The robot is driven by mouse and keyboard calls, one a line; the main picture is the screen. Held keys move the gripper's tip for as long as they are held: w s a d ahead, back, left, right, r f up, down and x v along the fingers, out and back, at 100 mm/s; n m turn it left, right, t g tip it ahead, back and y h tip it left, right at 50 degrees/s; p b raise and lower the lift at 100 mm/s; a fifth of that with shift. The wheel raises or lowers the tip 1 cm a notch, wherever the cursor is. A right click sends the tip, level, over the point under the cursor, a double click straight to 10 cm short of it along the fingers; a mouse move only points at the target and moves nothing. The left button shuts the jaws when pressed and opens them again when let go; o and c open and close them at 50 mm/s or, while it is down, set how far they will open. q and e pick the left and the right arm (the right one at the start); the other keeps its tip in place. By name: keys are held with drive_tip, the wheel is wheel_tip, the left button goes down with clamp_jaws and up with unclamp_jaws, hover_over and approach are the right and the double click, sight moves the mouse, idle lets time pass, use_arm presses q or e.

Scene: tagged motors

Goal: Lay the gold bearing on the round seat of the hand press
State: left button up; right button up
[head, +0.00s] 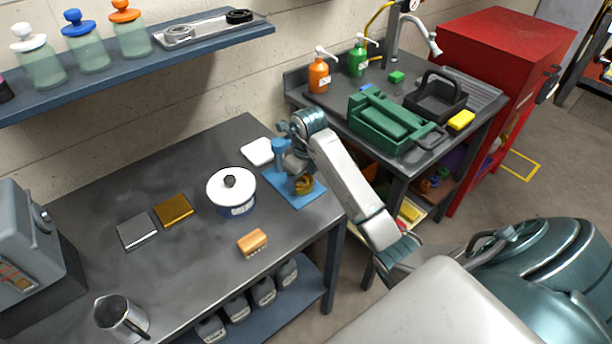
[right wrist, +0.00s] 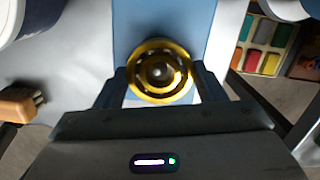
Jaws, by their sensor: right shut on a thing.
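The gold bearing (right wrist: 160,72) is a shiny ring between the two fingers of my right gripper (right wrist: 160,88) in the right wrist view. The right gripper is shut on it. My left gripper is not in view.
Gold (head: 173,210) and grey (head: 137,231) plates lie farther left. The sink bench (head: 440,140) is right.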

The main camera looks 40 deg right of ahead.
drive_tip(key=shift+a+r, duration=0.15)
drive_tip(key=shift+a, duration=0.2)
drive_tip(key=o, duration=0.8)
drive_tip(key=shift+f, duration=0.2)
drive_tip(key=shift+c, duration=0.2)
drive_tip(key=o, duration=0.4)
drive_tip(key=shift+d, duration=0.25)
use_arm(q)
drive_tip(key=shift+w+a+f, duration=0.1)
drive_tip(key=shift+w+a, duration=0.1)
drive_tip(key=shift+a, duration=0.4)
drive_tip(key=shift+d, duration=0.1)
use_arm(e)
drive_tip(key=shift+a, duration=0.15)
